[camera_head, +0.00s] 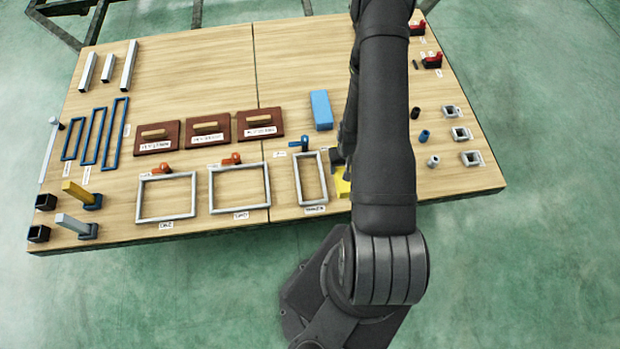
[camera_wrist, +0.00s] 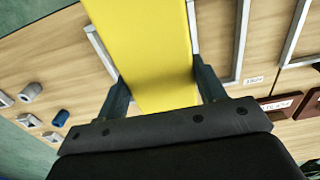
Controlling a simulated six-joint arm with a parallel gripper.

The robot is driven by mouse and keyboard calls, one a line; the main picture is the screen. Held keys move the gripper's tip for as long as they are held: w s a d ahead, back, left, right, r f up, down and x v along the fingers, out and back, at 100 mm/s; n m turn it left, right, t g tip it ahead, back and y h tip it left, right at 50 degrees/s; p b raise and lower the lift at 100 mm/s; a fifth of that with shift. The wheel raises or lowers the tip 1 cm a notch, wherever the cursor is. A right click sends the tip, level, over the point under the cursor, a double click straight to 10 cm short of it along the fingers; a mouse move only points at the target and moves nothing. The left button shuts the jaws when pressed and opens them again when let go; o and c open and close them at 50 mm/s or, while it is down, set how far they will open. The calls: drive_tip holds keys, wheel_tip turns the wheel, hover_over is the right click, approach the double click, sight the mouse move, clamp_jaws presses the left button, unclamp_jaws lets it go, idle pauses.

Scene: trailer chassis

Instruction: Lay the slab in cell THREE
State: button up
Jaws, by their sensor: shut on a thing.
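My gripper (camera_wrist: 160,88) is shut on the yellow slab (camera_wrist: 150,45), with one finger at each side of it. In the head view the slab (camera_head: 343,187) shows beside my arm, just right of the narrow grey frame (camera_head: 325,176); the rest is hidden behind the arm. Two wider grey frames, the middle one (camera_head: 239,209) and the left one (camera_head: 166,217), lie to its left and look empty. The frames' labels are too small to read surely. In the wrist view the slab covers part of a grey frame (camera_wrist: 100,50); I cannot tell its height above the table.
A light blue block (camera_head: 321,110) lies behind the narrow frame. Brown plates with wooden handles, such as one (camera_head: 260,131), lie behind the wider frames. Orange-handled and blue-handled items sit at the frames' back edges. Small sleeves and square pieces (camera_head: 460,133) lie at the right.

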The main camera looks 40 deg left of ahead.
drive_tip(key=s+a+f, duration=0.1)
drive_tip(key=a+f, duration=0.1)
drive_tip(key=a, duration=0.1)
drive_tip(key=s+a+f, duration=0.1)
drive_tip(key=a+f, duration=0.1)
drive_tip(key=a, duration=0.2)
drive_tip(key=s+a+f, duration=0.2)
drive_tip(key=a+f, duration=0.1)
drive_tip(key=a, duration=0.1)
drive_tip(key=shift+a, duration=0.2)
drive_tip(key=shift+f, duration=2)
drive_tip(key=shift+f, duration=0.1)
drive_tip(key=o, duration=1)
wheel_tip(320, 180, up, 12)
drive_tip(key=shift+r, duration=0.15)
